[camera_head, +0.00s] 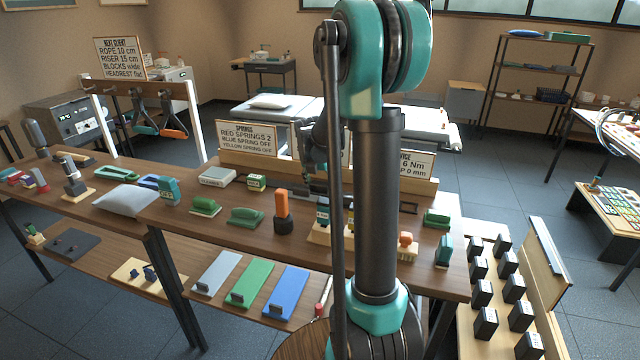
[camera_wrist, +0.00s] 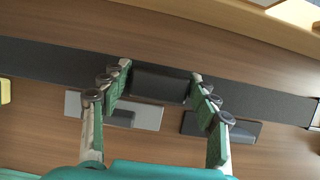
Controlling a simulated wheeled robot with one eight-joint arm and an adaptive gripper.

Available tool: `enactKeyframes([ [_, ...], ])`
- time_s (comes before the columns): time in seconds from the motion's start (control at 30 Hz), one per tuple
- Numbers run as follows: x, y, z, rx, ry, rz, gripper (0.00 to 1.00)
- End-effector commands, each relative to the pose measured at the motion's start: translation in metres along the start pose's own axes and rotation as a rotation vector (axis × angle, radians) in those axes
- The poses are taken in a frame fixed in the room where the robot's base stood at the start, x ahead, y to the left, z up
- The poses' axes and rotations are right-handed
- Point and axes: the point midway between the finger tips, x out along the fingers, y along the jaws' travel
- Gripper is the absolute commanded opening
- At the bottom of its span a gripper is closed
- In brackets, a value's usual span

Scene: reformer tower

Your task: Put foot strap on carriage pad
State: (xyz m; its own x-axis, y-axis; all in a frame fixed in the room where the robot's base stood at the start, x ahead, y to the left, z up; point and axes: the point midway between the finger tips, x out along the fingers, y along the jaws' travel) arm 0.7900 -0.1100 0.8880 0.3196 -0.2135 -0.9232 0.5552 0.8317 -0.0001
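In the wrist view my gripper (camera_wrist: 161,72) points down with its two green-padded fingers apart. A dark block (camera_wrist: 160,84) lies between the fingertips and nearly fills the gap; I cannot tell whether the fingers touch it. A grey plate (camera_wrist: 88,105) is beside the left finger, and a dark plate (camera_wrist: 242,130) is beside the right one. I cannot tell which of these is the foot strap or the carriage pad. In the head view my gripper (camera_head: 313,160) is over the back of the table, partly hidden by my arm.
The wooden table (camera_head: 222,228) holds green blocks, an orange-topped tool (camera_head: 282,212) and a white cushion (camera_head: 127,199). Grey, green and blue boards (camera_head: 286,292) lie on the lower shelf. Straps with teal and orange handles (camera_head: 172,131) hang from a rack. Sign boards (camera_head: 247,138) stand behind.

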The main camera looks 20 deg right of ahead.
Motion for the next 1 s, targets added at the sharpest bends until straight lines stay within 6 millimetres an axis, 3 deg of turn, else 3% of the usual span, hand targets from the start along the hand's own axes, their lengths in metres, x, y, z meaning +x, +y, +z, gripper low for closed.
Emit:
enactKeyframes([
  [0.1, 0.000, 0.000, 0.000, 0.000, 0.000, 0.000, 0.75],
  [0.47, -0.005, 0.000, 0.001, 0.000, 0.000, 0.000, 0.75],
  [0.67, -0.032, 0.000, 0.000, -0.001, 0.000, 0.000, 0.75],
  [1.0, -0.098, 0.000, 0.000, 0.000, 0.000, 0.001, 0.75],
])
